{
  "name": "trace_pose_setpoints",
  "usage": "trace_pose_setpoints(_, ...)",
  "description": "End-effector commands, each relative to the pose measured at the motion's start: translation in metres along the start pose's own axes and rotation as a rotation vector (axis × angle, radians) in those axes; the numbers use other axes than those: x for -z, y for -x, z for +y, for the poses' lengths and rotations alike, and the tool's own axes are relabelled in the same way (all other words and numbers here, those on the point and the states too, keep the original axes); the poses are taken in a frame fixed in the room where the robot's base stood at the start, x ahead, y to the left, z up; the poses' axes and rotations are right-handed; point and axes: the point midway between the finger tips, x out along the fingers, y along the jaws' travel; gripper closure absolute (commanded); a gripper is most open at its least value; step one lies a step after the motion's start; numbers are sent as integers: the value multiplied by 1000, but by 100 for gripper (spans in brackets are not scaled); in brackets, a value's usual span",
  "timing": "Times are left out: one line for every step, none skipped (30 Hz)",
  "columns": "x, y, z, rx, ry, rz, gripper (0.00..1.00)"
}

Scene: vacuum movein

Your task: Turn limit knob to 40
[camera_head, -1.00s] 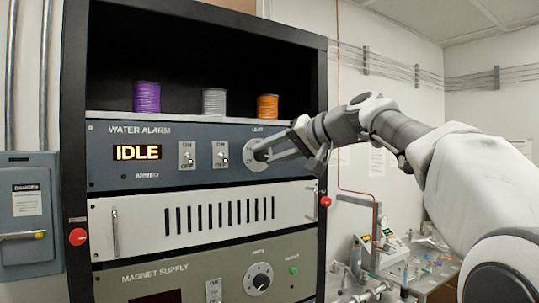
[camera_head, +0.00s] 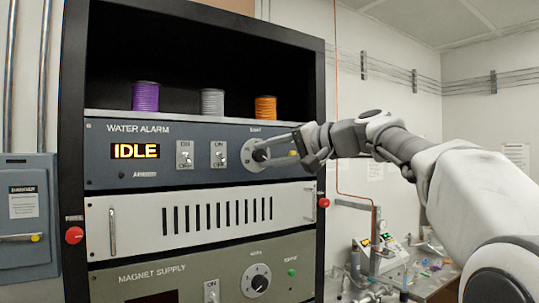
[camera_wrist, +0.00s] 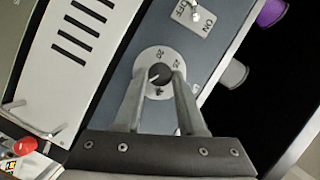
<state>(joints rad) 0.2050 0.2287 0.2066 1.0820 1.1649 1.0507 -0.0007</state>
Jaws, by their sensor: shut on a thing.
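The limit knob (camera_head: 260,155) is a small black knob on a pale round dial at the right of the water alarm panel (camera_head: 200,178). In the wrist view the knob (camera_wrist: 159,74) has a white pointer line and sits between my two fingertips, with printed numbers around it. My gripper (camera_head: 262,152) reaches in from the right and is shut on the knob. The fingers hide part of the dial, and I cannot read the pointer's setting for sure. The panel display (camera_head: 135,151) reads IDLE.
Two toggle switches (camera_head: 184,154) (camera_head: 218,154) are left of the dial. Purple, grey and orange spools (camera_head: 265,109) stand on the shelf above. The magnet supply panel has a similar knob (camera_head: 256,280) below. Red buttons (camera_head: 74,235) (camera_head: 324,202) flank the rack. A cluttered bench is at the right.

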Motion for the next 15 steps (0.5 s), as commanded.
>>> trace_pose_setpoints(-1,-1,1,-1,-3,-4,100)
trace_pose_setpoints(-1,-1,1,-1,-3,-4,100)
trace_pose_setpoints(-1,-1,1,-1,-3,-4,100)
trace_pose_setpoints(-1,-1,1,-1,-3,-4,100)
trace_pose_setpoints(-1,-1,1,-2,-2,-4,100)
trace_pose_setpoints(-1,-1,1,-2,-2,-4,54)
trace_pose_setpoints(-1,-1,1,-2,-2,-4,48)
trace_pose_setpoints(-1,-1,1,-1,-2,-4,43)
trace_pose_setpoints(-1,-1,1,-1,-2,-3,36)
trace_pose_setpoints(-1,-1,1,-1,-1,-3,31)
trace_pose_setpoints(-1,-1,1,-1,-1,-3,31)
trace_pose_setpoints(-1,0,1,-1,-1,-2,31)
trace_pose_setpoints(-1,0,1,-1,-1,-2,31)
trace_pose_setpoints(0,0,1,-1,0,-2,31)
trace_pose_setpoints(0,0,0,-1,0,-2,31)
